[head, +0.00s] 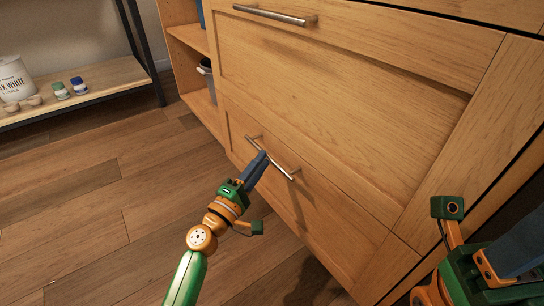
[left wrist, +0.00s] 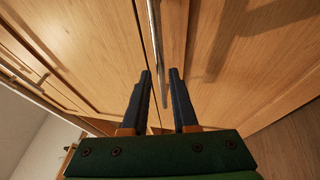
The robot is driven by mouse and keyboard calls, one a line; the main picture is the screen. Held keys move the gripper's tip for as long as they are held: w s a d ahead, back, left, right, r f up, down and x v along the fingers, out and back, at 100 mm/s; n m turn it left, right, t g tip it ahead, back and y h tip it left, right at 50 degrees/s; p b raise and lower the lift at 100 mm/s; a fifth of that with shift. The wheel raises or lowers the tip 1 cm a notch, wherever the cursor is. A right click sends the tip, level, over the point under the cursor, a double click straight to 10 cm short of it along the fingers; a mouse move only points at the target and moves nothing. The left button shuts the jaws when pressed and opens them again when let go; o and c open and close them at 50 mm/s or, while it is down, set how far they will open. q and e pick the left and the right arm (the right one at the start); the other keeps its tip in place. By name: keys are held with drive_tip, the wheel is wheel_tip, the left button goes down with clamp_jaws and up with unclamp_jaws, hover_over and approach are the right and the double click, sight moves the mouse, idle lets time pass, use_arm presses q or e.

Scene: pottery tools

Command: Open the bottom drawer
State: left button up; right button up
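The bottom drawer (head: 310,205) is the lower wooden front of the cabinet and looks shut, flush with the front above it. Its metal bar handle (head: 280,164) also shows in the left wrist view (left wrist: 156,45). My left gripper (head: 262,158) is at the middle of this handle. In the left wrist view its two dark fingers (left wrist: 161,75) stand apart, with the bar running between them; whether they touch it I cannot tell. My right gripper (head: 516,250) is at the lower right of the head view, partly cut off, away from the handle.
A larger upper drawer (head: 350,90) with its own bar handle (head: 275,15) is above. Open cabinet shelves (head: 200,100) are to its left. A low rack (head: 85,95) holds a white bucket (head: 14,80) and small jars. The wooden floor (head: 100,220) before the cabinet is clear.

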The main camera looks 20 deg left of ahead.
use_arm(q)
drive_tip(key=x, duration=0.3)
drive_tip(key=shift+w, duration=0.2)
clamp_jaws()
idle(1.2)
